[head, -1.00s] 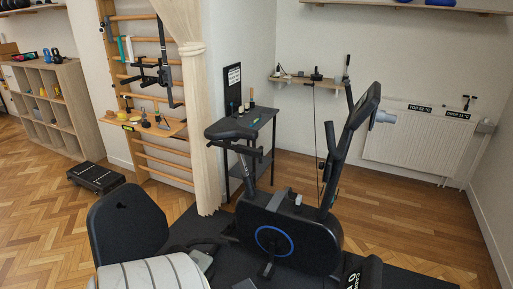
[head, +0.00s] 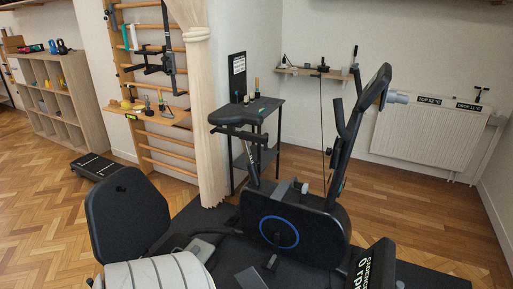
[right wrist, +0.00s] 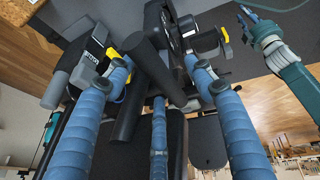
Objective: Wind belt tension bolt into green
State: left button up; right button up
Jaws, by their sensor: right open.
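The black exercise bike (head: 306,232) stands right of centre in the head view, with a blue ring (head: 279,232) on its side housing. A small grey-ended part (head: 299,187) sits on top of the housing; I cannot tell if it is the tension bolt. No green mark can be made out on the bike. My right gripper (right wrist: 160,80) shows in the right wrist view as open blue segmented fingers. A dark cylindrical bar (right wrist: 152,66) lies between or just beyond the fingertips; contact is unclear.
A black padded backrest (head: 124,215) stands at left front, and a black display panel (head: 374,266) at the lower right. A small black table (head: 258,120) stands behind the bike, a radiator (head: 428,133) at the back right. Parquet at far left is partly free.

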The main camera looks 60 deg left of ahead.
jog(key=shift+c, duration=0.2)
grip_shut()
jog(key=shift+r, duration=0.15)
jog(key=shift+r+p, duration=1.8)
jog(key=shift+r, duration=0.15)
jog(key=c, duration=0.9)
grip_release()
grip_shut()
